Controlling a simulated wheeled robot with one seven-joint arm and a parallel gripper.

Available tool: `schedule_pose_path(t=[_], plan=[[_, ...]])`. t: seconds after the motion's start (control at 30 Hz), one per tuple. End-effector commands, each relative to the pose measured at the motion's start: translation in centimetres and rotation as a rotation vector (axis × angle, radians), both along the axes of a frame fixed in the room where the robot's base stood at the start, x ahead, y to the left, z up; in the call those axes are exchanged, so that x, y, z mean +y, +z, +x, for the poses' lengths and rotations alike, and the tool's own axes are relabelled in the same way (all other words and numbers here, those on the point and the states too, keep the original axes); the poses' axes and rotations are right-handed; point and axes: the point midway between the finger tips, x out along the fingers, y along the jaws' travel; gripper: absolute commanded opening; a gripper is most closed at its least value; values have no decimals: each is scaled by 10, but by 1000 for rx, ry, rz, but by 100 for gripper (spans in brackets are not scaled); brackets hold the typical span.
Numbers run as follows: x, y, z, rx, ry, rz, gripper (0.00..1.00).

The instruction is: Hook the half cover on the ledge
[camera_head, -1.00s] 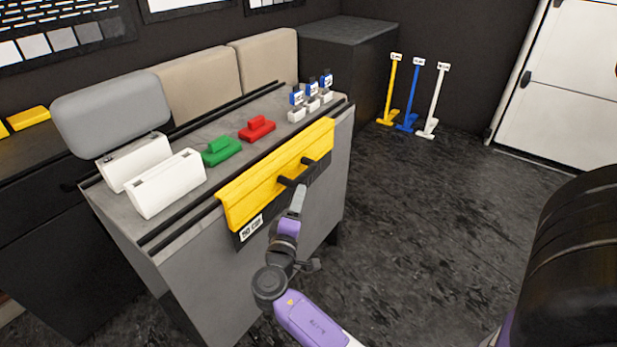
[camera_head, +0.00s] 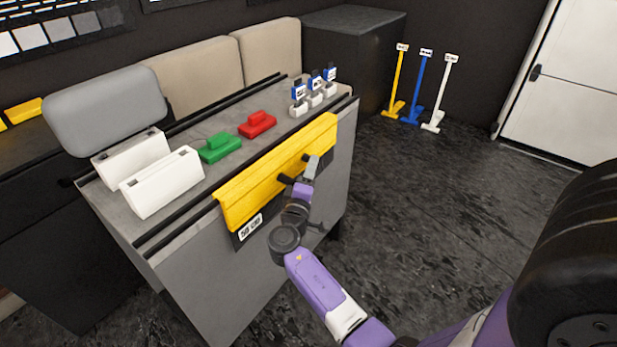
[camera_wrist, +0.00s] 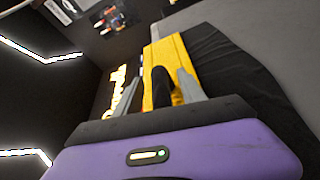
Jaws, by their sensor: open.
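A long yellow panel with a folded top lip (camera_head: 270,180), which I take to be the half cover, lies along the front top edge of the grey counter. A black sheet with a white label (camera_head: 250,227) shows below it. One black handle (camera_head: 286,179) shows on its front; the other is hidden by my gripper. My gripper (camera_head: 313,163) is in front of the panel's right part, jaws open. In the wrist view my gripper (camera_wrist: 158,76) has its fingers apart on either side of a black handle (camera_wrist: 162,90), with the yellow panel (camera_wrist: 176,58) behind. Contact cannot be told.
The grey counter (camera_head: 215,270) holds white boxes (camera_head: 165,182), a green block (camera_head: 220,149), a red block (camera_head: 257,125) and small bottles (camera_head: 315,85). Black rails run along its top. Yellow, blue and white stands (camera_head: 435,95) are at the back right. The floor to the right is clear.

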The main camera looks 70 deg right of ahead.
Motion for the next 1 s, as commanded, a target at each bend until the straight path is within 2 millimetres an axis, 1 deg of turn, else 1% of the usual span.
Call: schedule_pose_path(t=[0.27,0.37,0.5,0.53,0.8,1.0], plan=[[-2,0,0,0,0,0,48],[-1,0,0,0,0,0,30],[-1,0,0,0,1,0,3],[-1,0,0,0,1,0,0],[-1,0,1,0,1,0,0],[-1,7,1,0,1,0,0]])
